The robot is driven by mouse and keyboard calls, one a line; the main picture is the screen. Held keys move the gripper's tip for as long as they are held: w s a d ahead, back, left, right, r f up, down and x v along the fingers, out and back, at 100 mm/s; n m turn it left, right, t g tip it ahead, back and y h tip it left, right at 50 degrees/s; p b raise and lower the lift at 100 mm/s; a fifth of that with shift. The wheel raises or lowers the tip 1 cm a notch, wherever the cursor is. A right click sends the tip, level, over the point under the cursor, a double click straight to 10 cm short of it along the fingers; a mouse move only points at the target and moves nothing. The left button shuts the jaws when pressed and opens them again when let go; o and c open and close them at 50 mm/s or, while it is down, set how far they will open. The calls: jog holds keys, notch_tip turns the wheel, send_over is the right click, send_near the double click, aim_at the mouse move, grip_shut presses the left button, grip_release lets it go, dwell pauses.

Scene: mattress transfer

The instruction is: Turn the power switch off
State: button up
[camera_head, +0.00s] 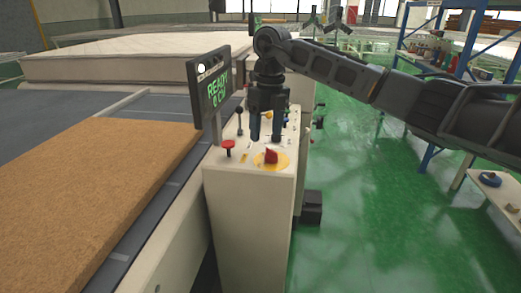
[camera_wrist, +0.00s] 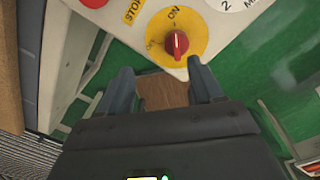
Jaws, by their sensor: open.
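The power switch is a red rotary knob (camera_head: 271,156) on a round yellow plate (camera_head: 284,162) on top of the cream control console. In the wrist view the knob (camera_wrist: 176,43) has a white mark pointing up toward the word ON on its yellow plate (camera_wrist: 190,20). A second, blurred label lies left of the knob. My gripper (camera_head: 266,136) points down over the console, just behind the knob in the head view. In the wrist view its fingers (camera_wrist: 160,70) are spread and empty, with the knob beyond their tips and not between them.
A red mushroom button (camera_head: 228,146) stands left of the knob. Levers (camera_head: 239,118) stand behind. A brown mattress pad (camera_head: 90,190) lies on the left conveyor.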

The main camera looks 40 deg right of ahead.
aim_at(272, 150)
jog(key=shift+d+r+h, duration=0.3)
jog(key=shift+d+r, duration=0.1)
jog(key=shift+d, duration=0.45)
jog(key=shift+s+d, duration=0.1)
jog(key=shift+d, duration=0.05)
notch_tip(272, 150, down, 8)
jog(key=shift+r+p, duration=0.2)
jog(key=shift+p, duration=0.25)
jog(key=c, duration=1.1)
